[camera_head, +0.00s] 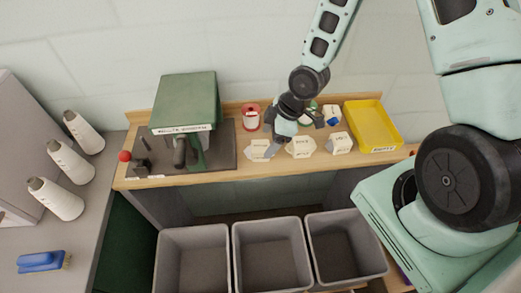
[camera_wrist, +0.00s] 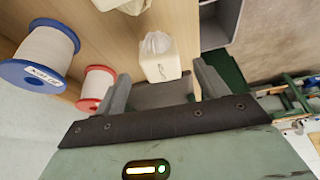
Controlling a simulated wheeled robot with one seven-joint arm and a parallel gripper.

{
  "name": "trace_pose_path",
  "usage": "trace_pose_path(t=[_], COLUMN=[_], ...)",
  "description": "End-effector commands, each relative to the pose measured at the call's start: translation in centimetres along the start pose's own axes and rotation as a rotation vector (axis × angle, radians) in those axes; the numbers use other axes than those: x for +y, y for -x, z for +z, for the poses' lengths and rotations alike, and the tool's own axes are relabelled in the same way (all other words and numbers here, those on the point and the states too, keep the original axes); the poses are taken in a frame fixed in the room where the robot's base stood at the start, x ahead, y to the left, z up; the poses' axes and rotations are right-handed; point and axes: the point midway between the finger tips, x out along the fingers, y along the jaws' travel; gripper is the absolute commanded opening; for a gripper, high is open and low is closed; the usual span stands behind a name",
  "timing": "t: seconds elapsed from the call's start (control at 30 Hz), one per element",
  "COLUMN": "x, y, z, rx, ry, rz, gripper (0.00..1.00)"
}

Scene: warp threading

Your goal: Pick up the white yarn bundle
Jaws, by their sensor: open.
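Several pale bag-like bundles with small labels lie in a row along the front of the wooden bench (camera_head: 225,167). They include a left bundle (camera_head: 259,150), a middle bundle (camera_head: 300,147) and a right bundle (camera_head: 340,143). The labels are too small to tell which is white yarn. My gripper (camera_head: 274,147) is over the bench near the left and middle bundles. In the wrist view my gripper (camera_wrist: 163,88) is open and empty. A white bundle (camera_wrist: 160,62) with a labelled face lies just beyond the gap between its fingers, apart from them.
A red-flanged spool (camera_wrist: 97,85) and a blue-flanged spool (camera_wrist: 40,55) stand beside the bundles. A green machine (camera_head: 186,100) stands left and a yellow tray (camera_head: 371,126) right. Grey bins (camera_head: 272,255) stand below the front edge. White cones (camera_head: 70,162) are at far left.

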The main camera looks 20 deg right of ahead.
Motion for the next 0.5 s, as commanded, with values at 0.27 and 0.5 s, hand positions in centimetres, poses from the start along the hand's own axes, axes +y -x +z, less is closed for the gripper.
trace_pose_path(t=[0.27, 0.5], x=[-0.2, -0.1], y=[-3.0, -4.9], z=[-0.1, -0.1], rx=[-0.003, -0.001], ry=[0.002, 0.001], rz=[-0.005, -0.002], gripper=[0.73, 0.73])
